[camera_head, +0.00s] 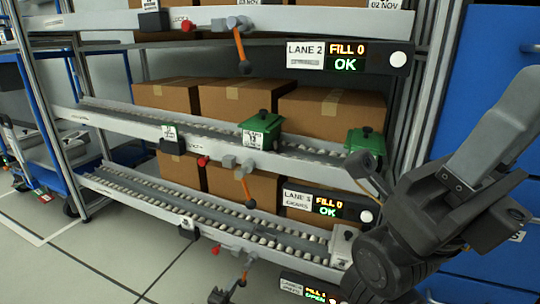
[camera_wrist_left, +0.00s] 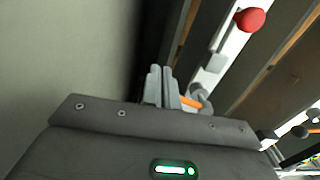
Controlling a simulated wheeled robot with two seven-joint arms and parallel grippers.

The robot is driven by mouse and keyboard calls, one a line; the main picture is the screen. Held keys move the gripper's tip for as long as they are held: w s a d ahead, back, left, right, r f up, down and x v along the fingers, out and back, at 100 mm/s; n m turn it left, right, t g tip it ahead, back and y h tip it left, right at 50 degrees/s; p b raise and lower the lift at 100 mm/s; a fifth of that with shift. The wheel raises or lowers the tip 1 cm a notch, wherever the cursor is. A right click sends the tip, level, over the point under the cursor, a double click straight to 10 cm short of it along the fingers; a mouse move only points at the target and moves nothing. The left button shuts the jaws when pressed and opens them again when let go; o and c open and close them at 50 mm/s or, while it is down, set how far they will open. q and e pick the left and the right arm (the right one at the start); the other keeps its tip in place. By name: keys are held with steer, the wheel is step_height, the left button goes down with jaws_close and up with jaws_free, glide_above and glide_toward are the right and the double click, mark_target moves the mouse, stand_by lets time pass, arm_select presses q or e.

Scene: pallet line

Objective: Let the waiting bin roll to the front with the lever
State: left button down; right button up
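A pale bin (camera_head: 342,246) is at the right end of the lowest lane. On the lane above are a green bin (camera_head: 261,129) at the middle and another green bin (camera_head: 366,142) at the right.
The lowest display (camera_head: 314,294) reads FILL 1, OPEN. The middle display (camera_head: 327,205) and top display (camera_head: 348,56) read FILL 0, OK. Cardboard boxes (camera_head: 167,95) stand behind the lanes. My dark arm fills the right, before blue drawers (camera_head: 490,40). Floor is free at lower left.

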mark_target(245, 284)
arm_select(q)
steer(key=shift+s+d+r, duration=0.1)
steer(key=shift+s+d, duration=0.1)
steer(key=shift+d, duration=0.25)
steer(key=shift+s+d, duration=0.15)
steer(key=shift+d, duration=0.3)
steer(key=shift+s+d+p, duration=0.2)
steer(key=shift+d, duration=0.3)
steer(key=shift+s+d+p, duration=0.15)
steer(key=shift+s+d, duration=0.05)
steer(key=shift+d, duration=0.25)
steer(key=shift+s+a+p, duration=0.4)
steer(key=shift+s+p, duration=0.2)
steer(key=shift+p, duration=0.05)
steer(key=shift+a+p+v, duration=0.2)
steer(key=shift+p+v, duration=0.9)
steer(key=shift+v, duration=0.6)
steer(key=shift+a+p+v, duration=0.25)
steer(key=shift+p+v, duration=0.45)
steer(key=shift+v, duration=0.55)
steer(key=shift+s+a, duration=0.1)
steer(key=shift+s, duration=0.1)
